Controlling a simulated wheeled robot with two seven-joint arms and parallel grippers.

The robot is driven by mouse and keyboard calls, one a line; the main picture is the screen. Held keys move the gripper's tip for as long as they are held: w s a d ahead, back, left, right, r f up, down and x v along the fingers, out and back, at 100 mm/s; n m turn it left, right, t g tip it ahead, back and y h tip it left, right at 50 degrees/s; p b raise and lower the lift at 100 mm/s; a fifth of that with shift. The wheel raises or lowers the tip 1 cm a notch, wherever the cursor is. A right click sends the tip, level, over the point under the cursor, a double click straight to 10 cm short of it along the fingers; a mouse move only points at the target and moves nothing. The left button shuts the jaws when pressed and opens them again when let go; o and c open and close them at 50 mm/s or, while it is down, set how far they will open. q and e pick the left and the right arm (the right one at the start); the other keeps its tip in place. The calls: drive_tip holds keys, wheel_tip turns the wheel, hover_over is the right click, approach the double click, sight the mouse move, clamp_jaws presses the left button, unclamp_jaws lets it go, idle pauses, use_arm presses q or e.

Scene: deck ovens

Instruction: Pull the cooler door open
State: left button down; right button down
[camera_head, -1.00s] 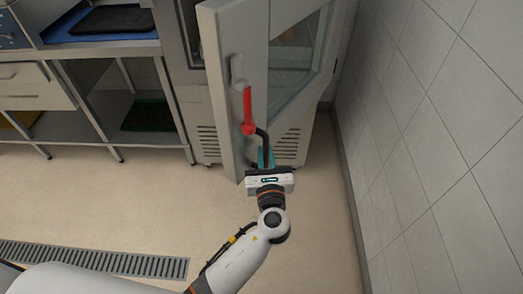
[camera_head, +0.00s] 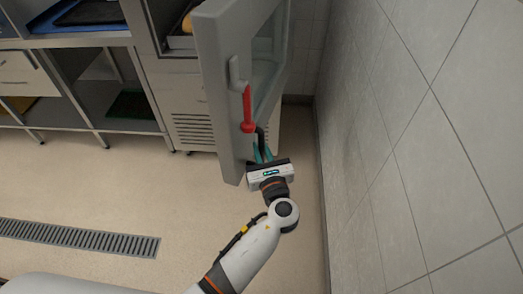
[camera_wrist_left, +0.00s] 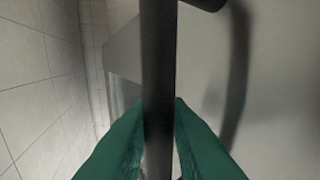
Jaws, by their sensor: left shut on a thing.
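The grey cooler door (camera_head: 222,95) stands ajar in the head view, swung out from the cabinet, with a glass pane on its right part. Its handle has a red section (camera_head: 247,108) and a dark lower bar (camera_head: 261,138). My left gripper (camera_head: 262,154) is at the lower end of the handle, with its teal fingers around the dark bar. In the left wrist view, the dark bar (camera_wrist_left: 158,60) runs upright between the two green fingers of the gripper (camera_wrist_left: 159,108), which is shut on it. My right gripper is not in view.
A tiled wall (camera_head: 410,130) stands close on the right. A steel counter with shelves (camera_head: 100,110) is at the left. The cabinet's vented base (camera_head: 192,132) is behind the door. A floor drain (camera_head: 80,236) lies at lower left; the floor between is clear.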

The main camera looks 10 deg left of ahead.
use_arm(q)
drive_tip(key=shift+w+r, duration=0.1)
drive_tip(key=shift+r, duration=0.15)
drive_tip(key=c, duration=1.5)
unclamp_jaws()
drive_tip(key=shift+o, duration=0.2)
drive_tip(key=shift+w+f, duration=0.1)
drive_tip(key=shift+f, duration=0.1)
drive_tip(key=b+v, duration=0.1)
drive_tip(key=v, duration=1.1)
